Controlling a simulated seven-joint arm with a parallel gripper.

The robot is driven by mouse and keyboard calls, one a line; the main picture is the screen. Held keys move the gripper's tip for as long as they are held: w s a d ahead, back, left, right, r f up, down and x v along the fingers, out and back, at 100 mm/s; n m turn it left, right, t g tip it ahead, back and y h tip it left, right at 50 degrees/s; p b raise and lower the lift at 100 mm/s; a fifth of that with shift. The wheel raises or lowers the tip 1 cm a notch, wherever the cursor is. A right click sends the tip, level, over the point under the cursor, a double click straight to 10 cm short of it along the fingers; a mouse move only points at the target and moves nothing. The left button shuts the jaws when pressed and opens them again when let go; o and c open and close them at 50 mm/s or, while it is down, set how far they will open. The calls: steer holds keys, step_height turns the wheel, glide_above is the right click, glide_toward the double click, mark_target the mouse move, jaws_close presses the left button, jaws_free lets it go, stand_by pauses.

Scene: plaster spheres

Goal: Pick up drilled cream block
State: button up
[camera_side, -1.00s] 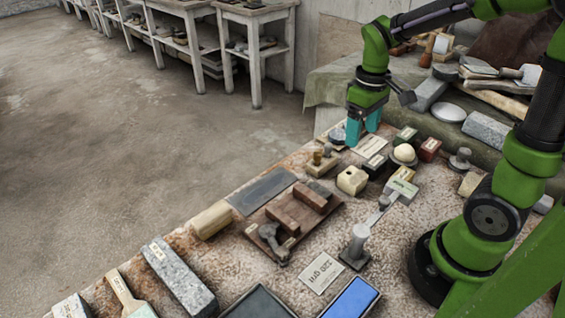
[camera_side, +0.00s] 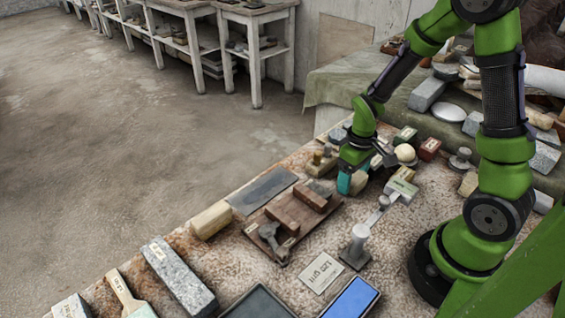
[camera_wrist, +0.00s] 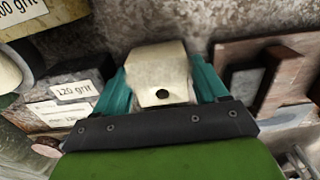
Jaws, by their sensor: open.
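The drilled cream block (camera_wrist: 158,72) shows in the wrist view with a dark hole in its face. It sits between the two teal fingers of my gripper (camera_wrist: 160,85), one finger on each side. The jaws are open around it. In the side view my gripper (camera_side: 352,180) is low over the table, its fingers down at the block (camera_side: 359,184). The gripper and fingers hide most of the block there.
A brown board (camera_side: 328,216) with brick-like blocks lies close to the gripper's left. Labelled grit blocks (camera_wrist: 75,90) stand close on the other side. A cream ball on a dark stand (camera_side: 405,153) is behind right.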

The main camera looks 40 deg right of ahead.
steer(key=shift+f, duration=0.15)
steer(key=c, duration=0.9)
steer(key=r, duration=0.9)
steer(key=shift+w+a+r, duration=0.15)
steer(key=shift+a+r, duration=0.1)
steer(key=shift+a, duration=0.15)
steer(key=w+a, duration=0.1)
steer(key=a, duration=0.4)
steer(key=w+a+r, duration=0.1)
steer(key=a, duration=0.5)
steer(key=w+a, duration=0.1)
steer(key=a, duration=0.4)
steer(key=shift+w+a+r, duration=0.15)
steer(key=shift+a+r, duration=0.05)
steer(key=shift+r, duration=0.15)
